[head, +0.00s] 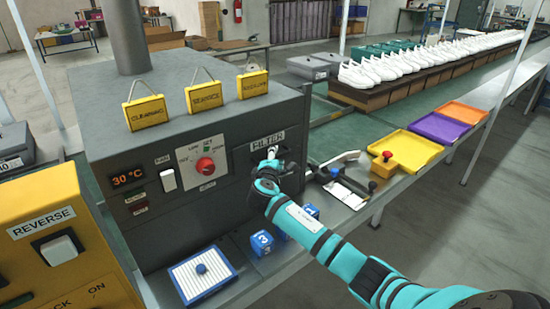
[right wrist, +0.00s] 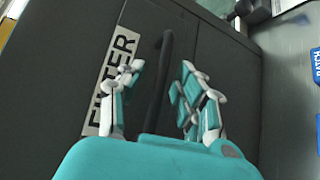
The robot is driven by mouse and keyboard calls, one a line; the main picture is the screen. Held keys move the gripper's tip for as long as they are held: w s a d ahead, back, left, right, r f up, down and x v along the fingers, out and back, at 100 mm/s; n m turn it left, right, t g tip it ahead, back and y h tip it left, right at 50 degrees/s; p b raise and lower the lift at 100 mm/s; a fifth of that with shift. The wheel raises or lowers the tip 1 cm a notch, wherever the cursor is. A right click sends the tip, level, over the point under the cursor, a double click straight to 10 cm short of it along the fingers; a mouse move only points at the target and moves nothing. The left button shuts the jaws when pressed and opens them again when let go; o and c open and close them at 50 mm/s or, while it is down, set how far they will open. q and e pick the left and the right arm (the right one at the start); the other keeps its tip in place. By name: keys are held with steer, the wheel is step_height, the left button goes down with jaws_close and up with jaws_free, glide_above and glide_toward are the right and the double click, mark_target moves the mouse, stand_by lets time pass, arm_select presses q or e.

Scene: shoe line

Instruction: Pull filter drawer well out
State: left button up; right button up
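The filter drawer (head: 240,160) is in the right part of the dark grey machine's front, under a white FILTER label (head: 267,141). Its front looks flush with the machine. My right gripper (head: 271,160) is at the drawer and covers much of it in the head view. In the right wrist view the dark bar handle (right wrist: 166,48) stands between the two spread fingers of my right gripper (right wrist: 162,75). Gaps show on both sides of the handle, and the fingers are not closed on it. The FILTER label (right wrist: 108,80) is beside the left finger. My left gripper is not in view.
The machine front also has a red knob (head: 205,166) and a temperature display (head: 127,178). Below are a blue-edged tray (head: 218,284) and blue numbered blocks (head: 262,243). A black-handled tool (head: 345,181) lies right of my gripper, near a yellow tray (head: 420,148).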

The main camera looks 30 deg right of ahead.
jaws_close()
stand_by(0.3)
steer(key=shift+s, duration=0.1)
